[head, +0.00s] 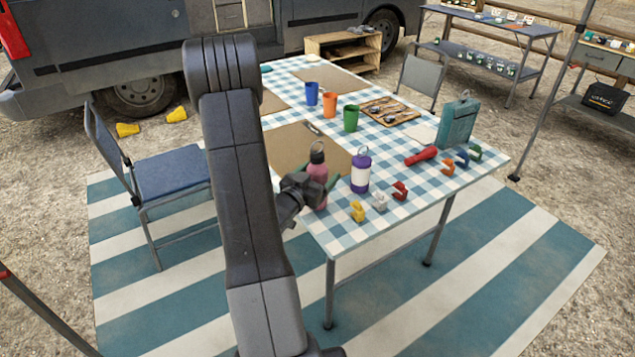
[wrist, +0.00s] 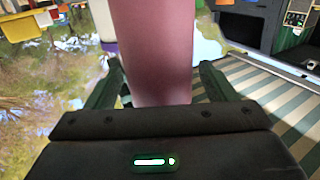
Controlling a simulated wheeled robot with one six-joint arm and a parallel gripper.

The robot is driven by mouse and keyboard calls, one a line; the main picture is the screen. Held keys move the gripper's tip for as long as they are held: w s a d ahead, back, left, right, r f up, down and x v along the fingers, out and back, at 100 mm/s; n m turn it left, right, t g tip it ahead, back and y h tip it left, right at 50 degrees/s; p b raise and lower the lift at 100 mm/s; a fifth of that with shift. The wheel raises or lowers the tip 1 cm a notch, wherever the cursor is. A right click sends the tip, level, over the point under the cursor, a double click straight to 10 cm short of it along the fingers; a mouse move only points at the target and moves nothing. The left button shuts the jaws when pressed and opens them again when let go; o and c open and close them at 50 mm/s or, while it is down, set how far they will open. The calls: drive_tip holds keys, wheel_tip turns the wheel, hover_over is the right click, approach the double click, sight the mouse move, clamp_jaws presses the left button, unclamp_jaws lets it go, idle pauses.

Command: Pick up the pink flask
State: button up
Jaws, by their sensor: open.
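The pink flask (head: 317,172) stands upright near the front left edge of the checked table, with a dark cap and loop on top. My gripper (head: 318,187) is at the flask from the left, with its green fingers on either side of it. In the wrist view the flask (wrist: 153,50) fills the middle, between the two open fingers (wrist: 158,85). I cannot tell if either touches. The flask's base is partly hidden by my gripper.
A purple and white bottle (head: 361,172) stands just right of the flask. Yellow (head: 357,211), white (head: 380,202) and red (head: 399,190) small items lie further right. A red torch (head: 420,156) and a teal box (head: 457,123) are beyond. A blue chair (head: 170,172) stands left of the table.

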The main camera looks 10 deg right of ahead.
drive_tip(key=shift+x, duration=0.8)
drive_tip(key=shift+a, duration=0.1)
drive_tip(key=c, duration=1.2)
